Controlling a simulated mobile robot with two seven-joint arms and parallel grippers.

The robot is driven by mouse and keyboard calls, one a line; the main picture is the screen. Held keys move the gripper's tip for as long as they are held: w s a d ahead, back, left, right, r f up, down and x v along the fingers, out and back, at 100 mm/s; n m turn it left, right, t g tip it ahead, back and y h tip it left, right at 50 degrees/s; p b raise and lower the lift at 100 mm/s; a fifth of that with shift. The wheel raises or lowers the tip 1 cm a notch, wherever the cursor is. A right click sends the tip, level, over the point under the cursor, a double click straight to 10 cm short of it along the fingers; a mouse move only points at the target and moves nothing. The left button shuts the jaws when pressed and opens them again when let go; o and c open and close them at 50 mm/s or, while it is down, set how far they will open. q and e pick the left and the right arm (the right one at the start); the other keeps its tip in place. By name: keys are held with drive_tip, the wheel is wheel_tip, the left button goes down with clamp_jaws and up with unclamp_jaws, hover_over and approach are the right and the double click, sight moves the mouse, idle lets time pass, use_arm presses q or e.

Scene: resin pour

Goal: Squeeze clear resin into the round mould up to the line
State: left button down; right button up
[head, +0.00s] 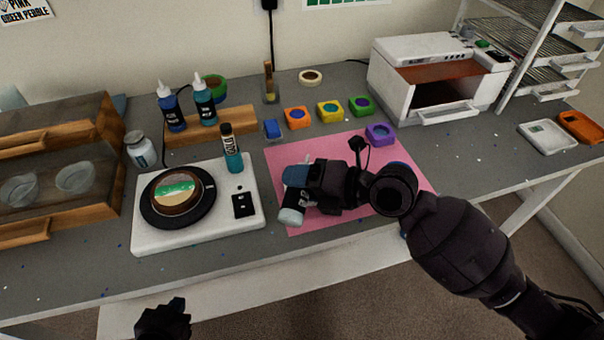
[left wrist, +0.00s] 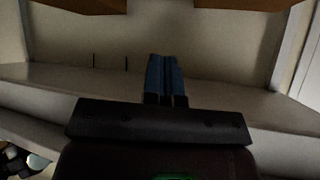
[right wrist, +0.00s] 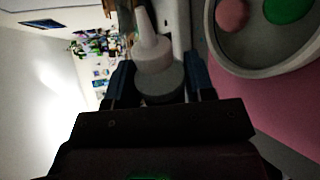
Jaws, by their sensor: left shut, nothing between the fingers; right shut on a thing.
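The round mould (head: 177,191) has a brown rim and holds green and cream layers. It sits on a black disc (head: 150,212) on a white device (head: 200,238) at the left of the table. My right gripper (head: 297,190) is shut on a pale bottle (head: 291,214) over the pink mat's left part, right of the mould. In the right wrist view the bottle's white nozzle (right wrist: 148,45) and grey collar (right wrist: 160,84) show between the fingers. The resin level and line cannot be made out. My left gripper (head: 176,304) is shut and empty in front of the table; its fingers show together in its wrist view (left wrist: 165,80).
A teal bottle (head: 232,150) stands at the device's back edge. Two dark bottles (head: 171,108) stand on a wooden block (head: 212,126). Several coloured square pieces (head: 330,110) line the back of the pink mat (head: 285,159). A wooden cabinet (head: 85,125) is at left, a white oven (head: 385,85) at back right.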

drive_tip(key=shift+f+m+b, duration=0.4)
drive_tip(key=shift+f+b, duration=0.1)
drive_tip(key=shift+f, duration=0.2)
drive_tip(key=shift+s+f+m+g+b, duration=0.15)
drive_tip(key=shift+f+m+g+b, duration=0.25)
drive_tip(key=shift+b, duration=0.05)
drive_tip(key=shift+m+b, duration=0.35)
drive_tip(key=shift+m, duration=0.05)
drive_tip(key=shift+r+m+g, duration=0.35)
drive_tip(key=shift+m+g, duration=0.05)
drive_tip(key=shift+r+m+g+y+b, duration=0.25)
drive_tip(key=shift+m+g+y+b, duration=0.05)
drive_tip(key=shift+m+b, duration=0.1)
drive_tip(key=shift+w+r+m+b, duration=0.25)
drive_tip(key=shift+r+m+b, duration=0.15)
drive_tip(key=shift+m, duration=0.2)
drive_tip(key=shift+w+r+m+g, duration=0.1)
drive_tip(key=shift+r+m+g, duration=0.05)
drive_tip(key=shift+m+g, duration=0.15)
drive_tip(key=shift+r, duration=0.15)
drive_tip(key=shift+f+b, duration=0.35)
drive_tip(key=shift+d+f+b, duration=0.1)
drive_tip(key=shift+f+b, duration=0.4)
drive_tip(key=shift+f, duration=0.1)
use_arm(q)
drive_tip(key=shift+g, duration=0.3)
drive_tip(key=f, duration=0.5)
drive_tip(key=shift+d+f, duration=0.2)
drive_tip(key=shift+d, duration=0.1)
